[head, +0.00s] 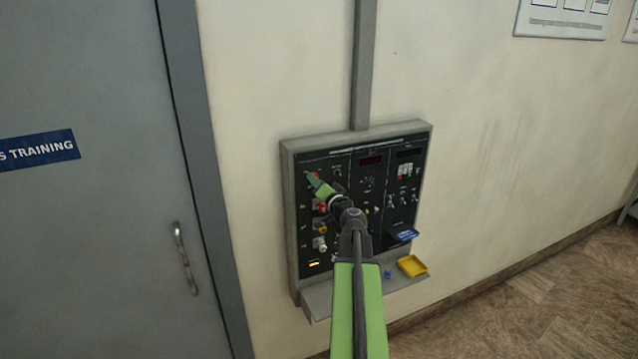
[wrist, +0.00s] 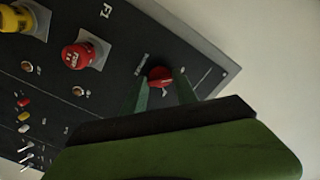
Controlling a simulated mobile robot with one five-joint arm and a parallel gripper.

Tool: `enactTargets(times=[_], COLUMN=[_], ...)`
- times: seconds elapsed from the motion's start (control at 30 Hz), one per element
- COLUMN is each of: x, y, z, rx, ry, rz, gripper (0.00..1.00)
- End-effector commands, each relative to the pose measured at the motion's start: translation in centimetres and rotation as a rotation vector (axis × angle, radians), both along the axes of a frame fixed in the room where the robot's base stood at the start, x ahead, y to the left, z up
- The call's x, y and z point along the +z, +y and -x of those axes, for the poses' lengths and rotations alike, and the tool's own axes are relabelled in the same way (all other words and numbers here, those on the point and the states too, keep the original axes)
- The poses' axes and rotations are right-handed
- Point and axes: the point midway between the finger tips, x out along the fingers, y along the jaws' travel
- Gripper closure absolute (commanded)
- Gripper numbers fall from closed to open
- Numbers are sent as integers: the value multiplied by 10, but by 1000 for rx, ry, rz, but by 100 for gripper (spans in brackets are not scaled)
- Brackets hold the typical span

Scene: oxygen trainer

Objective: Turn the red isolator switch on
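A red rotary switch knob (wrist: 160,76) sits near the panel's edge in the wrist view, taken as the isolator switch. My gripper (wrist: 162,80) reaches to it, with one green finger on each side of the knob. The fingers stand apart; a firm hold on the knob cannot be made out. In the head view my gripper (head: 316,181) is at the upper left of the control panel (head: 291,215), and mostly hides the knob there. The knob's on or off position is not readable.
In the wrist view a red push button (wrist: 76,56) and a yellow button (wrist: 14,20) stand beside the knob. A shelf under the panel carries a yellow tray (head: 412,266) and a small blue item (head: 388,274). A grey door (head: 90,220) is at left.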

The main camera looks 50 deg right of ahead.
Motion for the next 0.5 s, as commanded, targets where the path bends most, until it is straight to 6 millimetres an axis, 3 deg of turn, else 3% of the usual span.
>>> enactTargets(times=[0.03,0.23,0.3,0.5], x=[0,0,0,0], y=[0,-1,-9,-3], z=[0,1,3,2], rx=[0,-1,-6,-6], ry=[0,0,0,-7], rz=[-1,-1,-1,-18], gripper=[75,100,100,100])
